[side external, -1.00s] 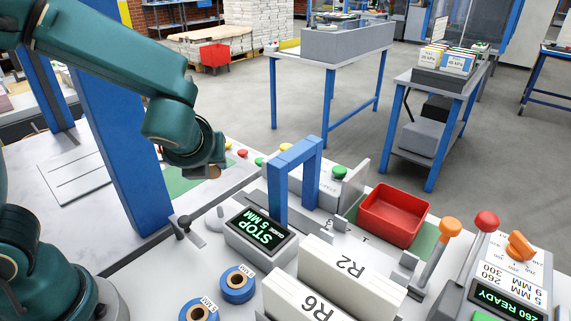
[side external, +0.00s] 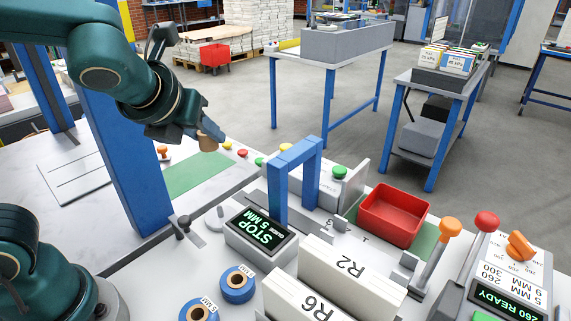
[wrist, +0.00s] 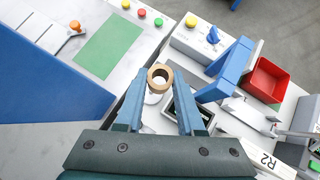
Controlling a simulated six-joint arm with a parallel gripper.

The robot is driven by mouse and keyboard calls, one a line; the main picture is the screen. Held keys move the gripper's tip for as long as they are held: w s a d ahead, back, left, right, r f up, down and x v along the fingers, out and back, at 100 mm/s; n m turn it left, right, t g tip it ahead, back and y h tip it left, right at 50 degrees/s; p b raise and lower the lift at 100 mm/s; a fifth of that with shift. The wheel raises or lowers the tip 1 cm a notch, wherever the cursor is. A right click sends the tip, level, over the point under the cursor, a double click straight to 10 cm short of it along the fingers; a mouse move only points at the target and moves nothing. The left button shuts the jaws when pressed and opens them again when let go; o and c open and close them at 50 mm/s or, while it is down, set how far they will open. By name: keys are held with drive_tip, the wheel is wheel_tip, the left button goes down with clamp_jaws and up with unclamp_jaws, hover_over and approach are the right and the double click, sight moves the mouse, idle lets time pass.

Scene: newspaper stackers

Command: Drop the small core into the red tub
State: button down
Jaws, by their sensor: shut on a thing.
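The small core (side external: 209,136) is a short tan cardboard ring. My gripper (wrist: 160,82) is shut on it, and the wrist view shows the core (wrist: 160,69) between the two blue-grey fingertips, its hollow end facing the camera. In the side view my gripper (side external: 205,134) holds it in the air above the left part of the bench, left of the blue arch. The red tub (side external: 394,216) stands on the bench to the right, beyond the arch, and looks empty. It also shows at the right of the wrist view (wrist: 267,80).
A blue arch (side external: 292,166) stands between my gripper and the tub. A blue post (side external: 125,150) is close on the left. White blocks R2 (side external: 345,268) and R6 (side external: 305,300), blue rolls (side external: 237,284) and an orange-knobbed lever (side external: 450,228) crowd the front. A green mat (side external: 197,176) lies clear.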

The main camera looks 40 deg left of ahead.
drive_tip(key=w+d+r, duration=0.2)
drive_tip(key=w+d, duration=0.2)
drive_tip(key=w, duration=0.3)
drive_tip(key=m+t+h, duration=0.1)
drive_tip(key=m+h, duration=0.3)
drive_tip(key=m, duration=0.2)
hover_over(387, 218)
drive_tip(key=s+d, duration=0.1)
drive_tip(key=s, duration=0.4)
wheel_tip(387, 218, down, 9)
drive_tip(key=shift+w+f, duration=0.1)
drive_tip(key=shift+f, duration=4.6)
drive_tip(key=shift+f, duration=0.4)
drive_tip(key=shift+f, duration=0.2)
